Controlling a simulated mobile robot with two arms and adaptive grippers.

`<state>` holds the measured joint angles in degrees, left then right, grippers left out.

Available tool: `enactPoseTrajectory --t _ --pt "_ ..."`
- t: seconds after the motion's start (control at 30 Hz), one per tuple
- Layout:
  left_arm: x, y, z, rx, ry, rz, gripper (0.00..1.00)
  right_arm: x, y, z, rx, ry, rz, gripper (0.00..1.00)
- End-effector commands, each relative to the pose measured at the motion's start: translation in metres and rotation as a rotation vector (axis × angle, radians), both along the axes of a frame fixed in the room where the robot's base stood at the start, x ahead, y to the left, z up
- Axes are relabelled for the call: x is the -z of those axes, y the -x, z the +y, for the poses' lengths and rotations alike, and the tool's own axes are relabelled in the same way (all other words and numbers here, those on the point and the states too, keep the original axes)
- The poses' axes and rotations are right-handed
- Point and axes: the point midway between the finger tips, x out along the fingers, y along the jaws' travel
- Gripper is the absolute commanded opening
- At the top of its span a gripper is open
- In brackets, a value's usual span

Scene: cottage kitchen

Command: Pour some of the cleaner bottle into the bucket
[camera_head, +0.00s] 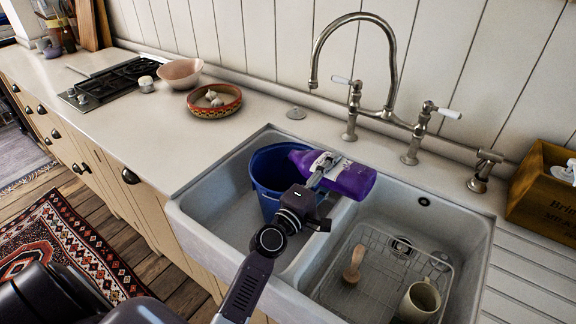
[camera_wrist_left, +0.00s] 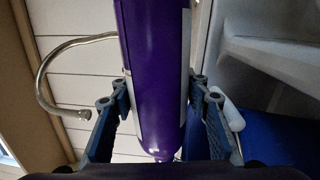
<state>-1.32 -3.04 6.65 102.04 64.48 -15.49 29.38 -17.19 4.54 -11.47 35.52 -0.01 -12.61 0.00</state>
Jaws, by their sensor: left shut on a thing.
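The purple cleaner bottle (camera_head: 353,180) is held nearly on its side, slightly tilted, above the sink. Its left end is over the blue bucket (camera_head: 268,170), and its right end reaches over the sink divider. The bucket stands upright in the left basin, partly hidden by my arm and the bottle. My left gripper (camera_head: 321,172) is shut around the middle of the bottle. In the left wrist view the bottle (camera_wrist_left: 155,75) runs between the two fingers, and part of the bucket (camera_wrist_left: 275,140) shows at lower right. I cannot see any liquid flowing. My right gripper is not in view.
A tall metal faucet (camera_head: 388,70) stands behind the sink, close to the bottle. The right basin holds a wire rack (camera_head: 340,285), a brush (camera_head: 353,265) and a mug (camera_head: 419,301). A wooden box (camera_head: 545,200) stands at right; bowls (camera_head: 181,73) stand on the left counter.

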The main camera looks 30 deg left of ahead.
Motion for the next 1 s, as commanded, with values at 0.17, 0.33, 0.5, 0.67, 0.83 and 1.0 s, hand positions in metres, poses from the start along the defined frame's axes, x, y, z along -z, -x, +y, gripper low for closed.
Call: enactPoseTrajectory --t 0.17,0.33,0.5,0.67,0.83,1.0 --pt "-0.0009 -0.0002 -0.0002 -0.001 -0.018 -0.005 0.06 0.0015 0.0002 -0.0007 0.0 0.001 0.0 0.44" --pt "-0.0017 -0.0002 0.0 -0.001 -0.01 -0.004 0.06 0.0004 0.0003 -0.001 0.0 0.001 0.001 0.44" --pt "-0.0026 -0.0002 0.0006 -0.001 0.011 0.0 0.06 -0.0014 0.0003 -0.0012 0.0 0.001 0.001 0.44" --pt "-0.0032 -0.0004 0.0009 -0.001 0.03 0.002 0.06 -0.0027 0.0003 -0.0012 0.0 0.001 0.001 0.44" --pt "-0.0037 -0.0004 0.0012 -0.001 0.045 0.004 0.06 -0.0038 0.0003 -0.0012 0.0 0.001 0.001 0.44" --pt "-0.0019 -0.0003 0.0011 -0.001 0.045 0.004 0.06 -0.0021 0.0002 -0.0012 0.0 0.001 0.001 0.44"
